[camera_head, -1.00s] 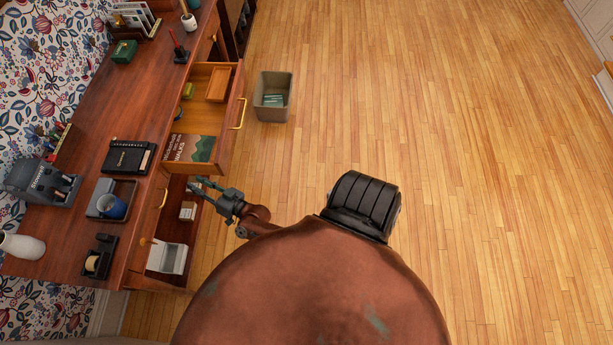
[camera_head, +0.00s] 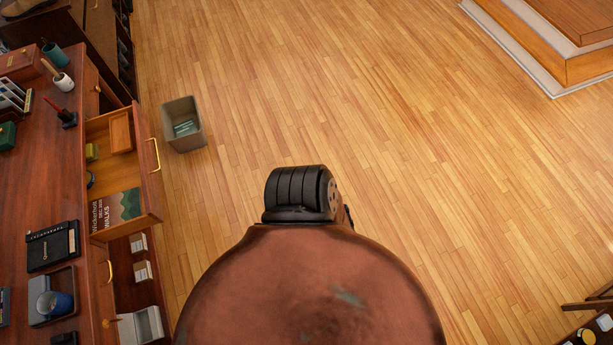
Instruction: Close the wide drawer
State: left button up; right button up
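The wide drawer (camera_head: 147,188) of the wooden desk (camera_head: 30,185) stands pulled out at the left of the head view. Its brass handle (camera_head: 154,155) faces the floor on the right. Inside it lie a small wooden tray (camera_head: 121,132), a green item (camera_head: 92,152) and a book with a green cover (camera_head: 122,207). Neither of my grippers shows now; my own rust-coloured body fills the bottom middle, apart from the drawer.
A grey bin (camera_head: 184,124) stands on the floor just right of the drawer. A wooden platform (camera_head: 560,40) is at the top right. The middle floor is clear.

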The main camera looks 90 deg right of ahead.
aim_at(135, 167)
jog(key=z, duration=1.45)
jog(key=i, duration=0.9)
jog(key=u, duration=0.35)
